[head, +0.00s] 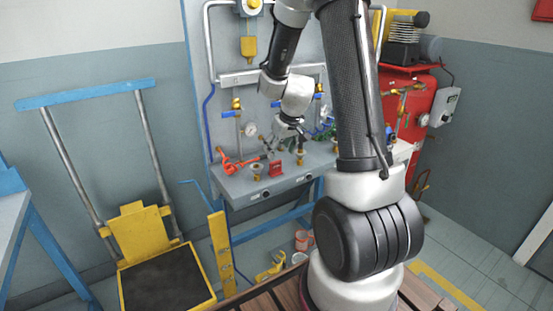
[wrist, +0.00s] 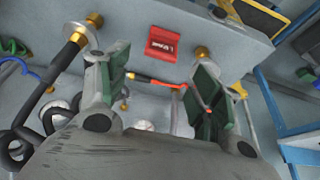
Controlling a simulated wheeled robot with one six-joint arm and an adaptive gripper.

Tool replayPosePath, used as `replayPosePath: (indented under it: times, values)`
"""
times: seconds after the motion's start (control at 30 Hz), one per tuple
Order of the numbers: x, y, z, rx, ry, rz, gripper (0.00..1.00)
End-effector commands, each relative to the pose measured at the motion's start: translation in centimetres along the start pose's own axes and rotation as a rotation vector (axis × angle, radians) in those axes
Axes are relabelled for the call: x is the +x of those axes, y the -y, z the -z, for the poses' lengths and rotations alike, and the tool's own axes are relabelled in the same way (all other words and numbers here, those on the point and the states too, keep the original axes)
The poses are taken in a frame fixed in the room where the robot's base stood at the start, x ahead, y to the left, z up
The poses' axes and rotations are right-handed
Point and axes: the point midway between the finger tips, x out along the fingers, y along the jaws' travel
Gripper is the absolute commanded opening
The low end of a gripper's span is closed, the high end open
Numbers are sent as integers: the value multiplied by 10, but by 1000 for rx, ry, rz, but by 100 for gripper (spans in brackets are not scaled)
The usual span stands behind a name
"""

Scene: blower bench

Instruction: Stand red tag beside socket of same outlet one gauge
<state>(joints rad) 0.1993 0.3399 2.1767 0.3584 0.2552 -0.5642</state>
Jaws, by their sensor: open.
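A small red tag (head: 276,168) with white lettering stands near the bench's front edge; it shows in the wrist view (wrist: 165,44), its lettering too small to read. A brass socket (head: 257,171) stands left of it in the head view, and another brass socket (head: 300,158) right and farther back. In the wrist view one bare brass socket (wrist: 203,53) is near the tag, and a brass fitting (wrist: 80,38) has a dark hose. A round gauge (head: 250,129) is on the back panel. My gripper (wrist: 160,65) is open and empty above the bench, apart from the tag.
A red tool (head: 232,164) lies on the bench (head: 232,188) at the left; a red and black piece (wrist: 155,81) shows between the fingers in the wrist view. Valves with blue handles (head: 230,114) line the panel. A red tank (head: 413,100) is at the right.

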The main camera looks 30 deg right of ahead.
Motion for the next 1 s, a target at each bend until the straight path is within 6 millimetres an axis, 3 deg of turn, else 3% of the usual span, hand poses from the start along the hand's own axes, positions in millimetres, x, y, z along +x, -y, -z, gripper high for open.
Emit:
replayPosePath:
  times: [0.1,0.37,0.47,0.53,0.7,0.8,1.0]
  values:
    - [-24,0,0,0,-2,-1,65]
    - [-57,4,-1,-1,-2,3,65]
    - [-88,16,-5,-5,-8,12,65]
    - [-120,30,-14,-8,-10,22,65]
    - [-206,64,-64,-8,-2,33,65]
    - [-243,75,-102,-1,5,25,65]
    - [-282,83,-162,22,15,1,65]
